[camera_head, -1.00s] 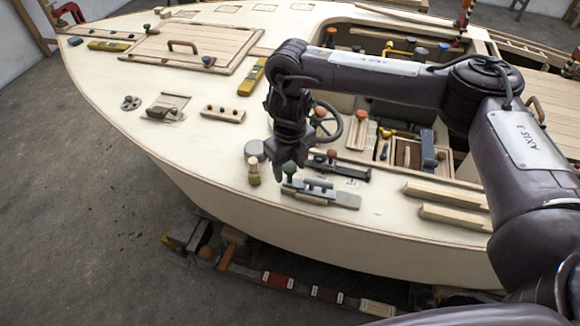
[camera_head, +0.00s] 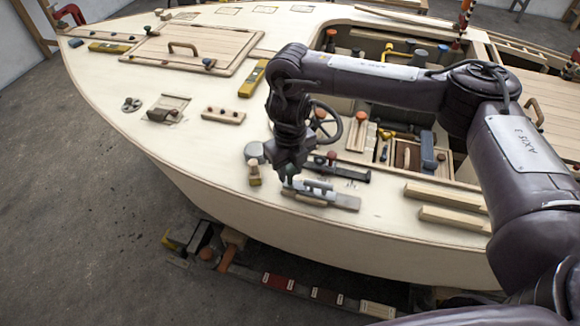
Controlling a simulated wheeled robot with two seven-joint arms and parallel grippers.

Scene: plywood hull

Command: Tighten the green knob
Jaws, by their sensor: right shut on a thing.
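My right gripper (camera_head: 287,177) points down at the left end of a grey metal fixture (camera_head: 325,196) near the hull's front edge. It is shut on the green knob, which its fingers hide in this view. The grey fixture lies flat on the plywood deck and reaches out to the right of the gripper. My left gripper is not in view.
A small post with a yellow base (camera_head: 254,172) stands close to the left of my right gripper. A dark clamp with a red knob (camera_head: 335,168) lies just behind it. Two wooden strips (camera_head: 450,207) lie to the right. A handwheel (camera_head: 325,124) stands further back.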

